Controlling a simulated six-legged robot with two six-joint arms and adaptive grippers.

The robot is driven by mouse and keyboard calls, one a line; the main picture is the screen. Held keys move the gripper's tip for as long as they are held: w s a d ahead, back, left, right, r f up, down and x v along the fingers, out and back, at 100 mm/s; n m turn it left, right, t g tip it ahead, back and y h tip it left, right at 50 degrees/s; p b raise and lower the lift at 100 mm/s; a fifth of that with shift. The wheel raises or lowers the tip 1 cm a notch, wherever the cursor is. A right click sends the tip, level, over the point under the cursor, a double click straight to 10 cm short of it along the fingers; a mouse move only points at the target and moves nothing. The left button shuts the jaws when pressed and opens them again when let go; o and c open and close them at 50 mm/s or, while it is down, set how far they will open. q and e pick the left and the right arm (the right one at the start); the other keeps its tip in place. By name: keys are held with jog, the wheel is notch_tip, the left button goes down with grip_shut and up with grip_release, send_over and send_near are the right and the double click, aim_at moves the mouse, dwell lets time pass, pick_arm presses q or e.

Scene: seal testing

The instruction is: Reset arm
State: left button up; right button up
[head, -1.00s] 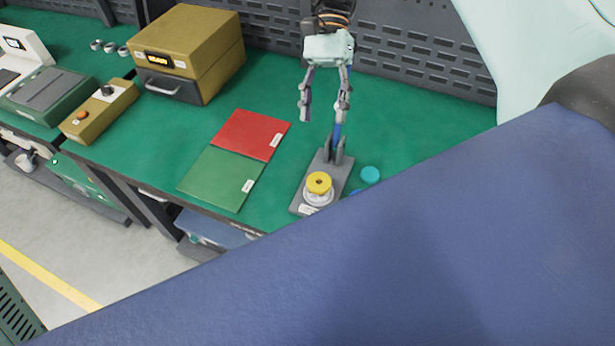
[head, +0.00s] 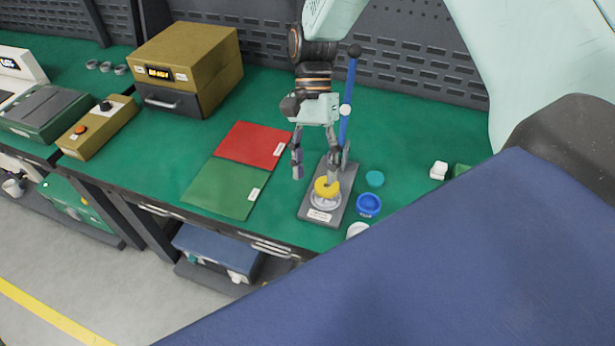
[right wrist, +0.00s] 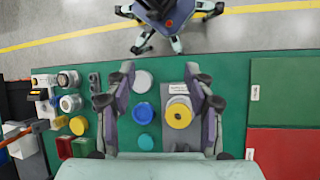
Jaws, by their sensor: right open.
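The test fixture (head: 313,216) is a grey base with a yellow ring (head: 326,187) on a pale round seat near its front. A blue lever (head: 347,118) with a black knob stands nearly upright at its back. In the right wrist view, the yellow ring (right wrist: 179,113) lies between the fingers, nearer the right one. My right gripper (head: 315,172) is open and empty, its fingers pointing down above the fixture's left side. In the head view one finger overlaps the fixture; I cannot tell whether it touches. It also shows in the right wrist view (right wrist: 160,105). My left gripper is not in view.
A green mat (head: 222,188) and red mat (head: 252,144) lie left of the fixture. A teal disc (head: 375,178) and blue ring (head: 369,205) lie right. A brown box (head: 190,60) stands at back left. The right wrist view shows small parts and bins (right wrist: 65,147) at left.

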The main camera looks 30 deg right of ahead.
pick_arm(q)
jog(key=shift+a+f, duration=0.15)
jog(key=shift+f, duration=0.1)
pick_arm(e)
jog(key=shift+s+f, duration=0.2)
jog(key=shift+f, duration=0.25)
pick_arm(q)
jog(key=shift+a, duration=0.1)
pick_arm(e)
jog(key=s+a+f+n+t+h, duration=0.1)
jog(key=s+f+n+t+h, duration=0.3)
jog(key=s+f, duration=0.9)
jog(key=s+f+n+t+y, duration=0.15)
jog(key=s+f+n, duration=0.25)
jog(key=s+n, duration=0.45)
pick_arm(q)
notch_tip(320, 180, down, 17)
jog(key=b, duration=1.7)
pick_arm(e)
notch_tip(320, 180, down, 17)
jog(key=m, duration=0.1)
jog(key=shift+s+a, duration=0.3)
jog(key=shift+a, duration=0.05)
